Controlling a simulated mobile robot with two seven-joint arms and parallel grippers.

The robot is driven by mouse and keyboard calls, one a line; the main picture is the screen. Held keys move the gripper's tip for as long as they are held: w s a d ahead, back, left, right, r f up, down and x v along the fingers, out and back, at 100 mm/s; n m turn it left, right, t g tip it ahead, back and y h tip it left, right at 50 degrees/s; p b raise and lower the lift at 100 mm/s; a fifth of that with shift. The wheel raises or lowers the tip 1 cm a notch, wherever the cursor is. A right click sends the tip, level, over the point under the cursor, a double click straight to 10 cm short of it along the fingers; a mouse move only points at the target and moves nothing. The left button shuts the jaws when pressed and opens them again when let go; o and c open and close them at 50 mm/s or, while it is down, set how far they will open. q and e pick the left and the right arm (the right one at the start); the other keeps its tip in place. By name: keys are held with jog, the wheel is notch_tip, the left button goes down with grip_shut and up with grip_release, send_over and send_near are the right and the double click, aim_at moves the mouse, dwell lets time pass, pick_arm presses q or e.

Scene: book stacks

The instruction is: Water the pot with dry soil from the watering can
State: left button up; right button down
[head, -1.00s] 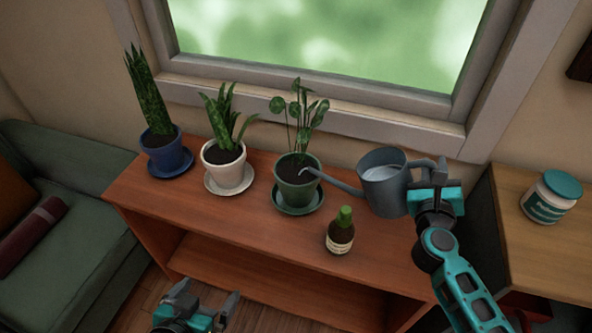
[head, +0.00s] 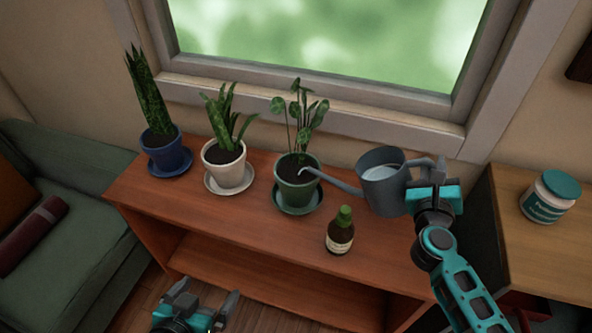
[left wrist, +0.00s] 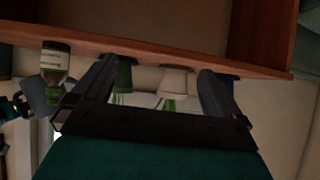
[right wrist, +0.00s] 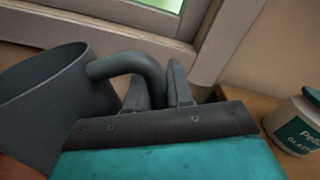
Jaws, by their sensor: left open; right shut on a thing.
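A grey watering can (head: 382,188) with water inside is at the right end of the wooden shelf unit, upright or nearly so. My right gripper (head: 436,180) is shut on its handle, which also shows in the right wrist view (right wrist: 130,66). The spout tip is over the green pot (head: 297,193), which holds a leafy plant and dark soil. A white pot (head: 223,173) and a blue pot (head: 168,158) stand to its left, each on a saucer with dark soil. Which soil is dry I cannot tell. My left gripper (head: 207,300) is open and empty, low in front of the shelf.
A brown bottle with a green cap (head: 340,232) stands at the shelf front, between the green pot and my right arm. A white jar with a teal lid (head: 551,197) is on the right cabinet. A green sofa (head: 75,200) is at left.

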jog(key=shift+r, duration=0.2)
pick_arm(q)
notch_tip(320, 180, down, 10)
jog(key=w+d+b, duration=0.1)
jog(key=d+b, duration=0.2)
jog(key=b, duration=1.1)
pick_arm(e)
jog(key=d+f+m, duration=0.1)
jog(key=f, duration=0.3)
jog(key=s+d+f+m, duration=0.1)
jog(key=d+f+m, duration=0.1)
jog(key=f, duration=0.2)
jog(key=d+f+m, duration=0.1)
jog(key=f+m, duration=0.1)
jog(key=f, duration=0.2)
jog(key=shift+s+d, duration=0.25)
jog(key=shift+d, duration=0.1)
pick_arm(q)
notch_tip(320, 180, up, 6)
jog(key=p, duration=0.6)
jog(key=shift+w+a+h, duration=0.15)
jog(key=shift+a+h, duration=0.1)
jog(key=shift+h, duration=0.15)
pick_arm(e)
jog(key=shift+r, duration=2.8)
pick_arm(q)
jog(key=shift+r, duration=0.1)
pick_arm(e)
jog(key=shift+r, duration=0.1)
